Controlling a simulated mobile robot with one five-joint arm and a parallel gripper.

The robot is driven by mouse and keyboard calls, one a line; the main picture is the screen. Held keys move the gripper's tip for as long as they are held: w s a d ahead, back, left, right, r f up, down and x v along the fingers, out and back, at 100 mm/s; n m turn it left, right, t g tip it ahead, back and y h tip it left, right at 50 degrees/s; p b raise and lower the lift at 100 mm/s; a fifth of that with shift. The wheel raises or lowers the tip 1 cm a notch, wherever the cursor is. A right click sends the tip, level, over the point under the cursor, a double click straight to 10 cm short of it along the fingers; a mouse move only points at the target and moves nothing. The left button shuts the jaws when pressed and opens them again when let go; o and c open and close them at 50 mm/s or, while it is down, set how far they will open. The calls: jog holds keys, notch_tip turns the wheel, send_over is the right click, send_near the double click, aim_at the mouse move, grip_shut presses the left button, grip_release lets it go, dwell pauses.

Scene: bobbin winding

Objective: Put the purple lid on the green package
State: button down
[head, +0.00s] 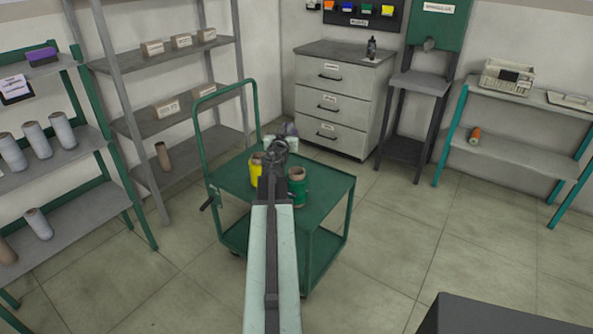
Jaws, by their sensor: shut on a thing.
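My gripper (279,148) is above the back part of the green cart's top, seen from behind along my arm. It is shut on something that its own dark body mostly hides. A small dull purple piece (289,129) shows just past the fingertips and looks like the purple lid. The green package (298,188) stands upright on the cart, just right of and nearer than the gripper, with its brown core end showing on top. My arm partly covers its left side.
The green cart (325,185) also carries a yellow package (256,171) left of the gripper and a pale object (268,141) behind. Its tall handle (200,130) rises at left. Shelves (60,150) stand left, a drawer cabinet (340,95) behind.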

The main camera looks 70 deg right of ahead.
jog(key=s+d+f+g+b, duration=0.1)
jog(key=s+f+b, duration=0.2)
jog(key=f, duration=0.2)
jog(key=shift+f+m, duration=0.3)
jog(key=shift+s+d+f, duration=0.1)
notch_tip(320, 180, down, 7)
jog(key=b, duration=0.7)
jog(key=shift+a, duration=0.35)
jog(key=shift+s, duration=0.1)
